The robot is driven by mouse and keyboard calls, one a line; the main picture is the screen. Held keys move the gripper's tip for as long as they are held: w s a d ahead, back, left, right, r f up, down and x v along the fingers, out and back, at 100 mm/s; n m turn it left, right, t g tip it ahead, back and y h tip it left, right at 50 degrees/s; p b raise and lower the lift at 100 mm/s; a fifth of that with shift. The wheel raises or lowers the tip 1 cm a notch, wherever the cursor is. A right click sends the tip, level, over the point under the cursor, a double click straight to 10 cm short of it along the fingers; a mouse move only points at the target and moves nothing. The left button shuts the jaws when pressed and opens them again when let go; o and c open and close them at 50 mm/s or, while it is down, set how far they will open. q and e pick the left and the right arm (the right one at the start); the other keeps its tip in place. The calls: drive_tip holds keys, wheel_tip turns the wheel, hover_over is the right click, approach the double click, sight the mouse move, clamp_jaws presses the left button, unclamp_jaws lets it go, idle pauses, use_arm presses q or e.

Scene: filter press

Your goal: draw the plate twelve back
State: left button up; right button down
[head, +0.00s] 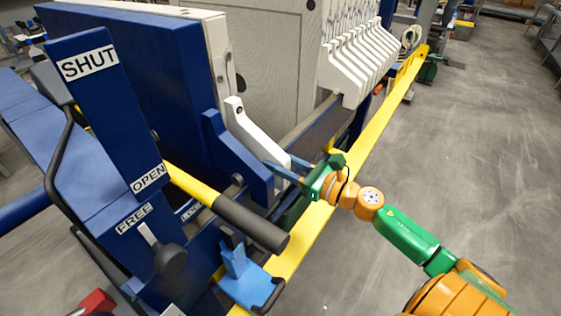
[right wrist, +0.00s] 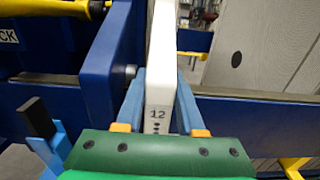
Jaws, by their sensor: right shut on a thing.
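Plate twelve is the pale plate whose white handle (head: 252,133) stands against the blue movable head (head: 135,55). In the right wrist view its handle (right wrist: 161,60) carries the number 12. My right gripper (head: 284,170) is shut on this handle, with one blue finger on each side, as the right wrist view (right wrist: 159,95) also shows. A blue bracket (right wrist: 105,65) of the head stands close beside the handle. The lower part of the plate is hidden. My left gripper is not in view.
Several white plate handles (head: 355,65) are bunched farther along the rail, with an open gap before plate twelve. A yellow beam (head: 345,170) runs along the press side. A yellow lever with a dark grip (head: 250,222) and a blue bracket (head: 250,283) stick out nearby. The right floor is clear.

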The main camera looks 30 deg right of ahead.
drive_tip(key=shift+r, duration=0.2)
drive_tip(key=c, duration=0.6)
unclamp_jaws()
drive_tip(key=shift+o, duration=0.4)
drive_tip(key=shift+a, duration=0.25)
drive_tip(key=shift+f, duration=0.1)
drive_tip(key=shift+s+d+f, duration=0.2)
drive_tip(key=shift+s+d, duration=0.05)
drive_tip(key=shift+s, duration=0.05)
drive_tip(key=b+v, duration=0.2)
drive_tip(key=v, duration=0.3)
drive_tip(key=shift+s+r, duration=0.1)
drive_tip(key=shift+s, duration=0.25)
drive_tip(key=shift+s+d+r, duration=0.1)
drive_tip(key=shift+s+d, duration=0.1)
drive_tip(key=shift+s, duration=0.2)
